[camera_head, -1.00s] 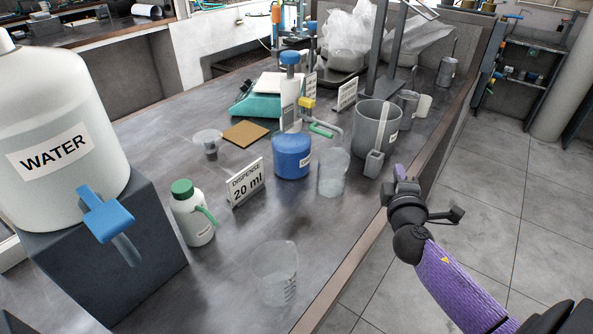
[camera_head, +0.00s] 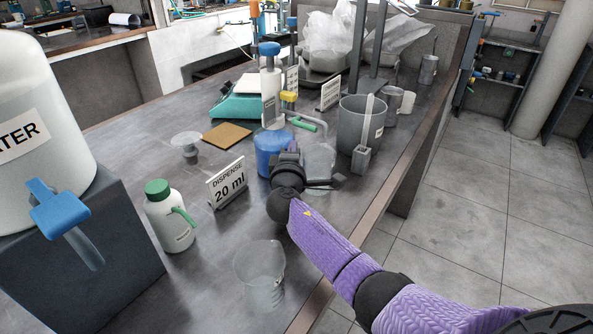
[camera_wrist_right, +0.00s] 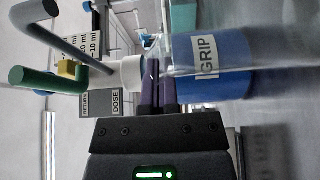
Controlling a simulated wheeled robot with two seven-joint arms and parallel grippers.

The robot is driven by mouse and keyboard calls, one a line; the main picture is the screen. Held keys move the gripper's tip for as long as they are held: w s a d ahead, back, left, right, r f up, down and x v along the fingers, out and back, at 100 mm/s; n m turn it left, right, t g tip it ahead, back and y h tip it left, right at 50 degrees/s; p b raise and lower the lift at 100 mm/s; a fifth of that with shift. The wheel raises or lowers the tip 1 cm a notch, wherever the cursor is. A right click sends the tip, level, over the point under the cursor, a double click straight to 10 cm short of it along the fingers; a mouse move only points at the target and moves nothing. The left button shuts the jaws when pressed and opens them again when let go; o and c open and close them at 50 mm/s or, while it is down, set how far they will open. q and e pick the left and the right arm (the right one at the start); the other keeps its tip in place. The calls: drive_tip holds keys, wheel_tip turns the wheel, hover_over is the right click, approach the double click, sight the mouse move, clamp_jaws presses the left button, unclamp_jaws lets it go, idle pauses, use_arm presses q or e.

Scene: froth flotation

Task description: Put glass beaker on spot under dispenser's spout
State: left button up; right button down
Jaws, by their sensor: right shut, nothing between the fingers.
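The dispenser is a blue bottle (camera_head: 267,147) with a clear graduated cylinder, blue cap (camera_head: 269,48), yellow valve (camera_head: 289,97) and green-tipped spout (camera_head: 304,123). In the wrist view its blue body (camera_wrist_right: 222,68) bears the label GRIP, and the green tip (camera_wrist_right: 38,80) is at left. A clear glass beaker (camera_head: 319,158) stands beside the dispenser, partly hidden by my gripper. A second glass beaker (camera_head: 260,283) stands nearer, by the table's front edge. My right gripper (camera_head: 289,158) is shut and empty, in front of the blue bottle; its fingers (camera_wrist_right: 160,85) show together. My left gripper is not visible.
A sign reading DISPENSE 20 ml (camera_head: 227,184) and a white bottle with a green cap (camera_head: 169,222) stand left. The WATER jug (camera_head: 40,110) is on a dark block. A grey container (camera_head: 361,125) stands to the right. The table between sign and near beaker is clear.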

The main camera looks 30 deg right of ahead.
sight(305, 166)
drive_tip(key=f, duration=0.3)
drive_tip(key=shift+s+d+f+b, duration=0.2)
drive_tip(key=shift+s+f+b, duration=0.05)
drive_tip(key=shift+b, duration=0.15)
drive_tip(key=shift+s+d+r, duration=0.1)
drive_tip(key=shift+s+d, duration=0.1)
drive_tip(key=shift+s, duration=0.1)
drive_tip(key=shift+s+d+p, duration=0.35)
drive_tip(key=shift+s+p, duration=0.1)
drive_tip(key=shift+s, duration=0.1)
drive_tip(key=shift+s+d, duration=0.1)
drive_tip(key=shift+s, duration=0.05)
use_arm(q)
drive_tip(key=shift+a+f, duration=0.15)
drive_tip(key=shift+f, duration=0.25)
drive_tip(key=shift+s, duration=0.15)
